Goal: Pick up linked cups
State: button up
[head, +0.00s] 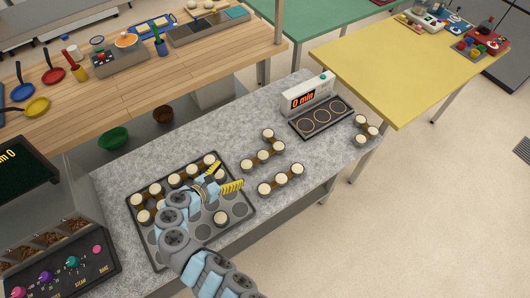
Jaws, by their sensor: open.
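Linked cups, pale-topped and joined by brown links, stand on the grey stone counter in the head view. One bent group (264,153) is right of the tray, a straight row of three (281,181) is in front of it, and another group (366,132) is at the counter's right end. More linked cups (190,173) sit in the dark tray (252,210), along its back and left. A cup (221,217) sits at the tray's front right. My gripper (223,178) has yellow fingertips, spread apart, over the tray's right side. It holds nothing visible. My arm hides part of the tray.
A timer box (310,95) reading "0 min" stands behind a black three-ring plate (322,118). A wooden table (150,75) with utensils is at back left, a yellow table (410,70) at right. A control panel (60,265) is at lower left. Counter between cups and plate is clear.

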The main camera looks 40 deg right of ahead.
jog(key=b, duration=0.1)
send_near(261, 157)
jog(key=shift+g, duration=0.3)
jog(key=x, duration=0.5)
jog(key=shift+w+d+r, duration=0.15)
jog(key=shift+w+d, duration=0.05)
jog(key=shift+w, duration=0.25)
jog(key=shift+f+b+x, duration=0.15)
jog(key=shift+b+x, duration=0.55)
jog(key=shift+x, duration=0.4)
jog(key=shift+f+b+x, duration=0.15)
jog(key=shift+b+x, duration=0.5)
jog(key=shift+x, duration=0.45)
jog(key=shift+d+f, duration=0.1)
jog(key=shift+d, duration=0.2)
